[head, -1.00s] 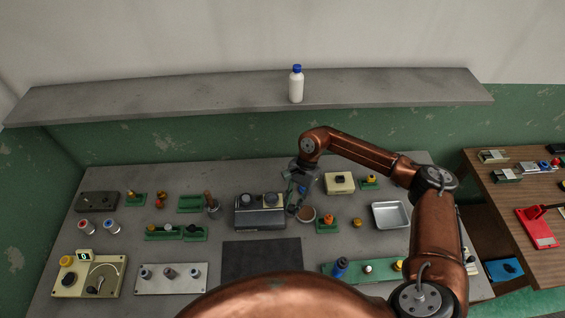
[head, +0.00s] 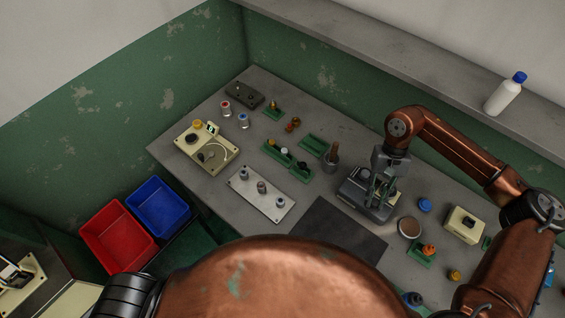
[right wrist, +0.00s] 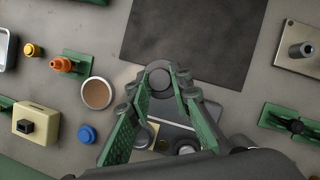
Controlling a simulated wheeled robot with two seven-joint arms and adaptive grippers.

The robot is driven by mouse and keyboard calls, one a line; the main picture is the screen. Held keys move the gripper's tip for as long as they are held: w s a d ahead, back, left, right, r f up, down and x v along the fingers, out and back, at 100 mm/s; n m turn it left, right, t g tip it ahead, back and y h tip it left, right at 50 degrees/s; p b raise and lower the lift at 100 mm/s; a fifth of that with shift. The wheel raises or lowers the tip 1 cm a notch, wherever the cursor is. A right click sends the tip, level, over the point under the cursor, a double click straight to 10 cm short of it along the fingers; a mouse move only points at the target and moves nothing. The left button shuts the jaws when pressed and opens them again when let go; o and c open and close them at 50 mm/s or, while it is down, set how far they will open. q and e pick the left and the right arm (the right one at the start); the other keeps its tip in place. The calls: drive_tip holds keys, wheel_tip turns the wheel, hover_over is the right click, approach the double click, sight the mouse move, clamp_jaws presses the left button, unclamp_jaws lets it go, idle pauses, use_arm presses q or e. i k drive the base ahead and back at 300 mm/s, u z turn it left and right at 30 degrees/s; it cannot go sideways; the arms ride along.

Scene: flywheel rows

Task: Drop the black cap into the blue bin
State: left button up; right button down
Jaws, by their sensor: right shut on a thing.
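The black cap (right wrist: 159,78) is a small dark round piece between the fingertips of my right gripper (right wrist: 160,80) in the right wrist view. My right gripper is shut on it and holds it above the table, by the grey two-knob device. In the head view the right gripper (head: 381,190) hangs in front of that device, and the cap is hard to make out there. The blue bin (head: 160,208) stands low at the left, beyond the table's left end, well away from the gripper. Its visible inside looks empty. My left gripper is not in view.
A red bin (head: 118,236) stands left of the blue one. The grey device (head: 362,200), a round cup (head: 409,228), a blue disc (head: 425,205) and a cream box (head: 463,225) are near the gripper. A dark mat (head: 325,234) lies bare. A shelf with a white bottle (head: 502,98) runs behind.

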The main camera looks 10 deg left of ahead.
sight(167, 210)
drive_tip(key=u, duration=1.95)
